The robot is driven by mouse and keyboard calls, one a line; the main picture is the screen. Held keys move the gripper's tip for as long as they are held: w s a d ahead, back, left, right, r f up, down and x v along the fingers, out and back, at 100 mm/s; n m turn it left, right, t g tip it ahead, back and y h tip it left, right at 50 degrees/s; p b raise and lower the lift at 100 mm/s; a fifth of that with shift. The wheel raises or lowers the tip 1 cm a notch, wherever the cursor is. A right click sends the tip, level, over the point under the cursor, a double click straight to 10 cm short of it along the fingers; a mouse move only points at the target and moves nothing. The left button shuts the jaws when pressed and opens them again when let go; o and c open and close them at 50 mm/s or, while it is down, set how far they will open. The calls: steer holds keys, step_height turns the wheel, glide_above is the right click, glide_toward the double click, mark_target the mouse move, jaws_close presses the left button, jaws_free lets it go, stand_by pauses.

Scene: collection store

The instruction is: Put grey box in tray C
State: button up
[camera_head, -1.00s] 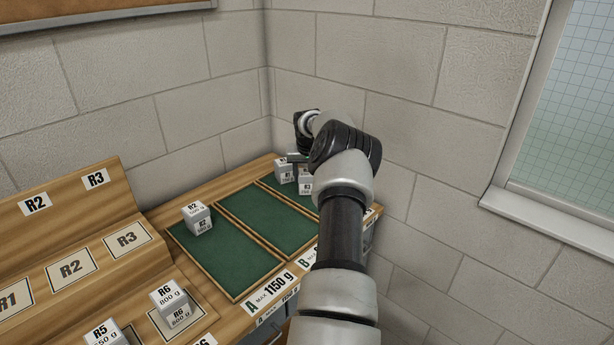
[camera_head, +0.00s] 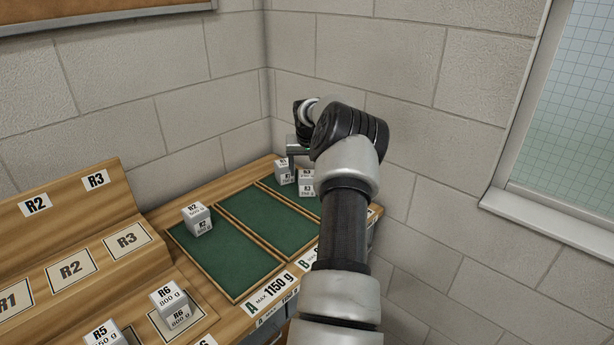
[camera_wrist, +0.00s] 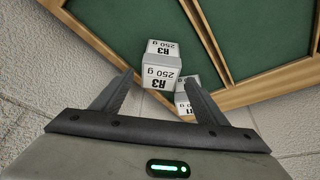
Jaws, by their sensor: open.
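Several light grey boxes are in view, so colour alone does not single one out. In the far-right tray, tray C (camera_head: 312,203) by position, with its own letter hidden, stand a grey R3 box (camera_head: 306,184) and, just left of it, a grey R1 box (camera_head: 284,174). My gripper (camera_head: 291,160) is above these boxes, partly hidden by my arm. In the wrist view the gripper (camera_wrist: 158,86) is open, with the R3 box (camera_wrist: 160,68), marked 250 g, seen between and beyond the fingertips. A second box (camera_wrist: 185,96) is partly hidden by the right finger.
An R2 box (camera_head: 197,219) stands in tray A (camera_head: 232,275). The middle tray B (camera_head: 268,218) looks empty. R6 (camera_head: 170,305) and R5 (camera_head: 105,335) boxes stand on the wooden rack at front left. Block walls close off the back and right.

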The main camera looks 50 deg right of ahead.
steer(key=v, duration=0.7)
steer(key=shift+r, duration=0.3)
